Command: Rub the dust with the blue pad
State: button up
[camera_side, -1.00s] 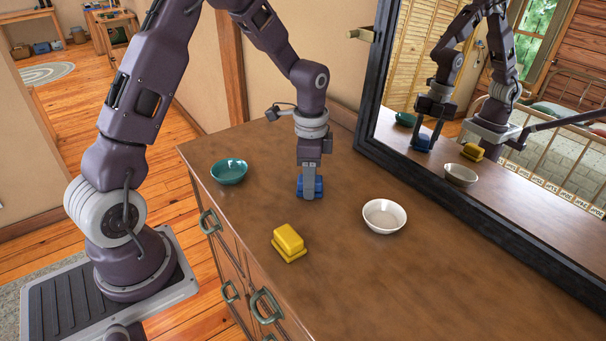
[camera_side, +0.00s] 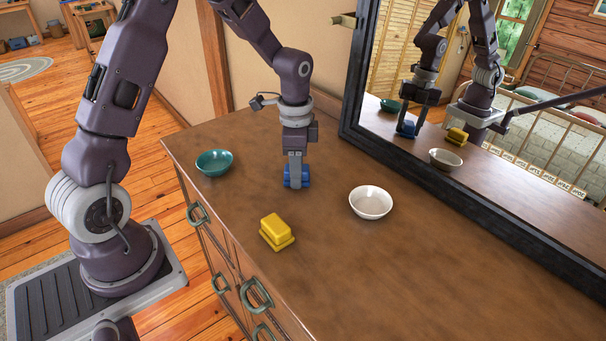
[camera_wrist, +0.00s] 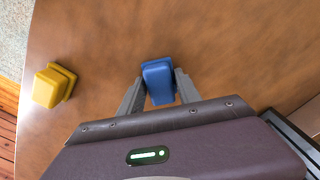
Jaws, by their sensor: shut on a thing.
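The blue pad (camera_side: 304,177) is between the two fingers of my gripper (camera_side: 296,181), which is shut on it. In the wrist view the blue pad (camera_wrist: 158,80) sits between the fingertips (camera_wrist: 158,90), its top block showing. The gripper points down at the brown dresser top (camera_side: 330,260); the pad is at or just above the wood, and I cannot tell whether it touches. The dresser top looks mottled, with darker patches; I cannot make out a distinct dust patch.
A yellow pad (camera_side: 276,230) lies near the dresser's front edge, also in the wrist view (camera_wrist: 50,88). A teal bowl (camera_side: 214,163) stands left of my gripper, a white bowl (camera_side: 370,203) to its right. A dark-framed mirror (camera_side: 440,190) stands along the back. The right foreground top is clear.

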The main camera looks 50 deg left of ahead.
aim_at(277, 164)
jog(key=shift+a, duration=3.9)
notch_tip(277, 164, up, 8)
jog(key=shift+r, duration=0.1)
